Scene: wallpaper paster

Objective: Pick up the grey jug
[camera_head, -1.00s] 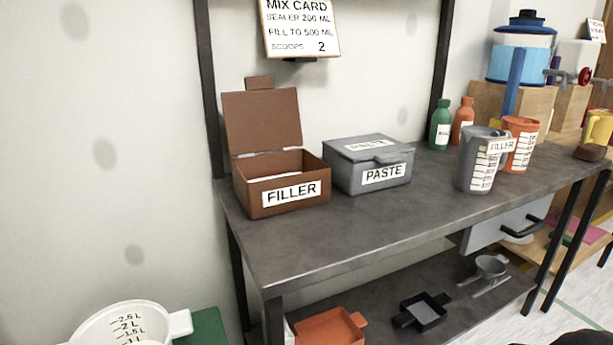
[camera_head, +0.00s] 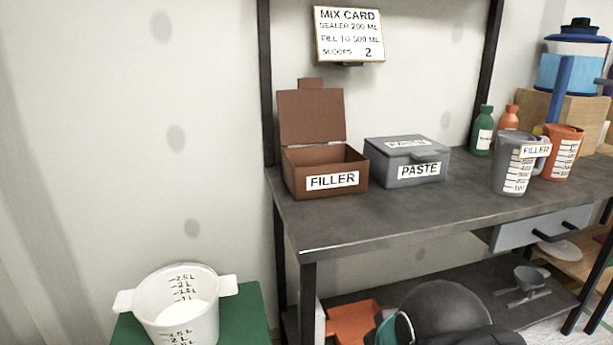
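The grey jug (camera_head: 508,168) stands upright on the dark workbench (camera_head: 400,215), toward its right end. It has a white measuring scale on its side and a handle on the right. An orange jug (camera_head: 563,150) stands close behind it to the right, and the two overlap in the view. A FILLER tag shows where they overlap; I cannot tell which jug bears it. Part of my arm (camera_head: 447,308), dark and rounded with a teal ring, shows at the bottom, low in front of the bench. My gripper is not in view.
An open brown FILLER box (camera_head: 300,186) and a closed grey PASTE box (camera_head: 378,172) stand left of the jug. Green (camera_head: 482,132) and orange (camera_head: 508,118) bottles stand behind it. A white bucket (camera_head: 190,318) is at lower left. The bench front is clear.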

